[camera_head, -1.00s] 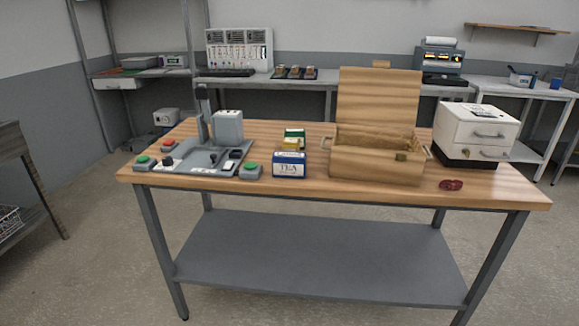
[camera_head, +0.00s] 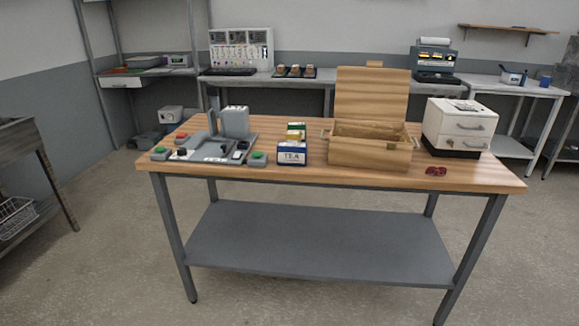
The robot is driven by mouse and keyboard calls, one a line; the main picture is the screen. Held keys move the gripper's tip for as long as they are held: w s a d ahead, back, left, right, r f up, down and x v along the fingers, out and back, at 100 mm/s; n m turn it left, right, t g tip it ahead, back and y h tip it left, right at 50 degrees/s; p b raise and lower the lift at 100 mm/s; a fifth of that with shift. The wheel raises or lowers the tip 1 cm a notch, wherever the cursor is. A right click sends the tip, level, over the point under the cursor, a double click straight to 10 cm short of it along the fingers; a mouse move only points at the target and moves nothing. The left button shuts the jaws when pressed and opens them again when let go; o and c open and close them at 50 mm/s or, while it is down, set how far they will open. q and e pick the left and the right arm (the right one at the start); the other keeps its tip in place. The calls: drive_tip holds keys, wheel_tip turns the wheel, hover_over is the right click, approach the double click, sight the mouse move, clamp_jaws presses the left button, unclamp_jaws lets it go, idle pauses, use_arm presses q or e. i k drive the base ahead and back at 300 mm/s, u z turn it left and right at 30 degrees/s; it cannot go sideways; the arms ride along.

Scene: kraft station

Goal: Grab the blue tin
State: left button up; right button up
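The blue tin (camera_head: 291,154), with a white label reading TEA, stands upright on the wooden table (camera_head: 460,178) near its front edge, left of the centre. A yellow tin (camera_head: 294,136) and a green tin (camera_head: 296,126) stand in a row behind it, partly hidden by it. Neither of my grippers is in view, and nothing touches the blue tin.
An open wooden chest (camera_head: 368,152) stands right of the tins. A grey device (camera_head: 215,148) with green and red buttons is on their left. A white drawer unit (camera_head: 459,127) and a small red object (camera_head: 436,171) are at the right. Floor before the table is clear.

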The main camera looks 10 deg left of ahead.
sight(285, 157)
drive_tip(key=u, duration=1.6)
drive_tip(key=i, duration=1.3)
drive_tip(key=z, duration=0.6)
drive_tip(key=i, duration=1)
drive_tip(key=z, duration=1.15)
